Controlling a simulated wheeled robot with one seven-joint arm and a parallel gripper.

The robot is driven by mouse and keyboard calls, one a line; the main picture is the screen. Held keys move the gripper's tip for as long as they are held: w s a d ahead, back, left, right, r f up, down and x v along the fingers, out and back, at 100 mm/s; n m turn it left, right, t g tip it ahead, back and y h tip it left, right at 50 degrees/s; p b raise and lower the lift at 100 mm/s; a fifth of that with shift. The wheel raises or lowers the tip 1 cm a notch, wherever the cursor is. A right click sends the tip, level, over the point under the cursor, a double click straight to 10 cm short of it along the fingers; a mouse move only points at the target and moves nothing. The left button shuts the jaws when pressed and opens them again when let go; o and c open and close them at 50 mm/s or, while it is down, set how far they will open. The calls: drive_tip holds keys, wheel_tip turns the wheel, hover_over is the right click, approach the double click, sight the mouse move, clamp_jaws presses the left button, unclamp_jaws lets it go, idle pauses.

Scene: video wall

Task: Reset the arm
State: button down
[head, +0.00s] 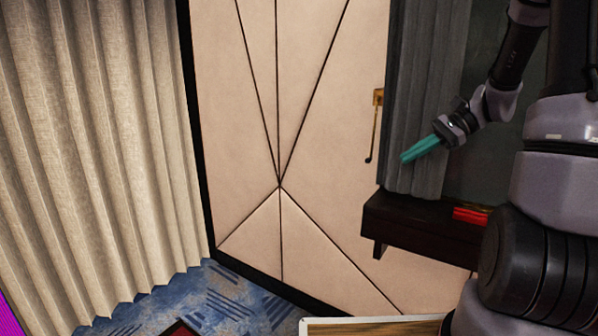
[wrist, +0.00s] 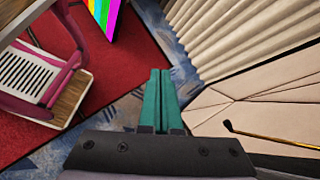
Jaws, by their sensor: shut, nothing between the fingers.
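My gripper (head: 404,158) is at the right of the head view, in front of a grey curtain. Its teal fingers point left and slightly down. In the wrist view the two teal fingers (wrist: 160,75) lie side by side, closed together, with nothing between them. My arm comes in from the right edge of the head view, bent at the elbow. The gripper touches nothing that I can see.
A pale panelled door (head: 300,130) with a brass handle (head: 376,125) stands behind and left of the gripper. A dark shelf (head: 415,225) with a red item (head: 470,215) is below. A beige curtain (head: 95,150) hangs left. The wrist view shows a pink chair (wrist: 45,75) on red carpet.

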drive_tip(key=s+a+r+n+t+h, duration=0.3)
drive_tip(key=s+r+n+t+h, duration=0.3)
drive_tip(key=s+r, duration=0.7)
drive_tip(key=s+n+h, duration=0.2)
drive_tip(key=h, duration=0.1)
drive_tip(key=shift+s+n+t, duration=0.25)
drive_tip(key=shift+n+t, duration=0.05)
drive_tip(key=shift+t, duration=0.1)
